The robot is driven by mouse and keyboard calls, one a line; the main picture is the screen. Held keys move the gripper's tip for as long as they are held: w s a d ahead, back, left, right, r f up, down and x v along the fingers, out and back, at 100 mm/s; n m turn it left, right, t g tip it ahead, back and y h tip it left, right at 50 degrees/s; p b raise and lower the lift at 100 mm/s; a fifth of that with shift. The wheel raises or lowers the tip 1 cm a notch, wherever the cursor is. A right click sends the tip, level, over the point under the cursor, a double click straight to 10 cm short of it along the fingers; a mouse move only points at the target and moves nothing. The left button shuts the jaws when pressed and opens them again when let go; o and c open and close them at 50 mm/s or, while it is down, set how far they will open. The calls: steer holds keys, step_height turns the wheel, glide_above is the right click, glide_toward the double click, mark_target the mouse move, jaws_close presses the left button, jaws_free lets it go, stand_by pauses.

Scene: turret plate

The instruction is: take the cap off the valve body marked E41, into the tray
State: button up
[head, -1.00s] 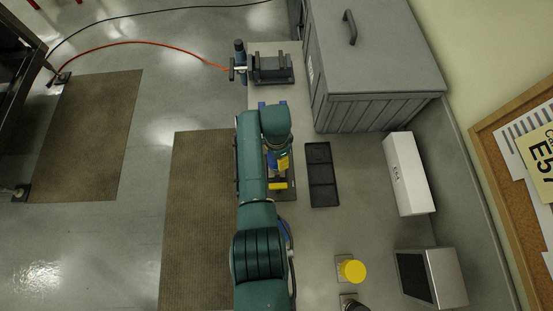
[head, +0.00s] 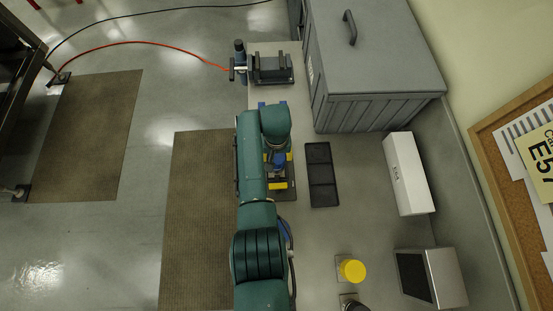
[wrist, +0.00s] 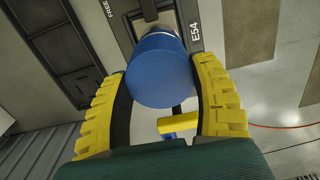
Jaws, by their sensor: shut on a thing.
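My gripper (wrist: 163,100) has its yellow fingers closed around the sides of a blue round cap (wrist: 160,72) in the wrist view. The cap is over a dark plate (wrist: 193,14) whose label beside it reads E54; no E41 mark is legible. Whether the cap is still seated on a valve body is hidden behind it. A yellow bar (wrist: 178,125) with blue below it shows past the cap. In the head view my arm covers much of the plate. The black tray (head: 309,177) with compartments lies just right of the plate and looks empty.
A white box (head: 406,175) stands right of the tray and a large grey case (head: 375,60) behind it. A yellow round part (head: 352,270) and a grey box with a dark front (head: 432,277) stand nearer. A clamp-like fixture (head: 270,70) is at the far end.

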mark_target(276, 156)
steer(key=shift+r+p, duration=2.35)
steer(key=shift+r, duration=0.4)
steer(key=shift+s+f, duration=0.1)
